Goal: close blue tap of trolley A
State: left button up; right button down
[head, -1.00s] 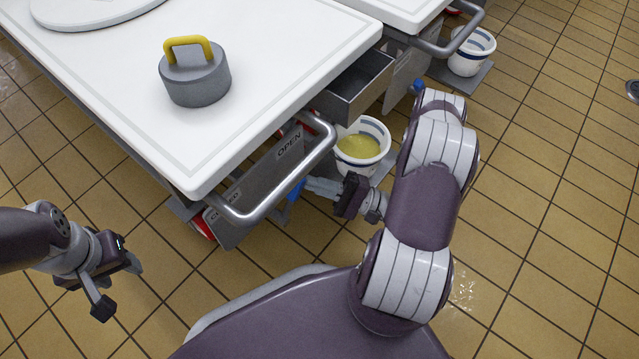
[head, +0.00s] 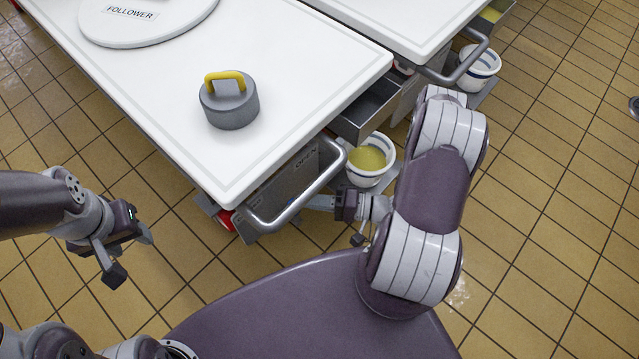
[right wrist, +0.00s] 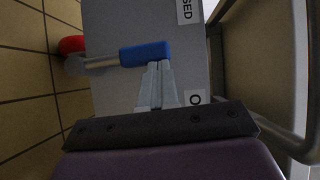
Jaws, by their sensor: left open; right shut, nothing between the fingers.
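The blue tap handle (right wrist: 146,54) shows in the right wrist view, lying across the picture on a metal stem against a grey plate (right wrist: 105,90). Part of a label ending in "SED" (right wrist: 185,10) is above it and a label starting with "O" (right wrist: 193,98) below. My right gripper (right wrist: 158,66) is shut and empty, its fingertips at the handle's lower edge; I cannot tell whether they touch. My left gripper (head: 130,255) is open and empty, left of the trolley (head: 290,75). No letter A is visible.
A metal rail (head: 300,205) juts from the trolley's near end. A white bucket with yellow liquid (head: 368,160) stands beneath an open drawer (head: 370,110). A grey weight with a yellow handle (head: 230,105) sits on top.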

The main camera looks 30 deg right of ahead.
aim_at(296, 217)
jog(key=a+n+h+p, duration=0.1)
jog(key=s+a+n+h+p, duration=0.1)
jog(key=a+p, duration=0.1)
jog(key=s+a+n+p, duration=0.1)
jog(key=a+n+p, duration=0.1)
jog(key=shift+r+g+h, duration=0.2)
jog(key=shift+g+h, duration=0.2)
pick_arm(q)
notch_tip(296, 217, up, 7)
jog(key=shift+s+a+p, duration=0.15)
jog(key=shift+a+p, duration=0.1)
jog(key=shift+p, duration=0.1)
pick_arm(e)
jog(key=shift+s+a+f, duration=0.25)
jog(key=shift+a, duration=0.2)
jog(key=shift+s+a, duration=0.15)
jog(key=shift+s, duration=0.05)
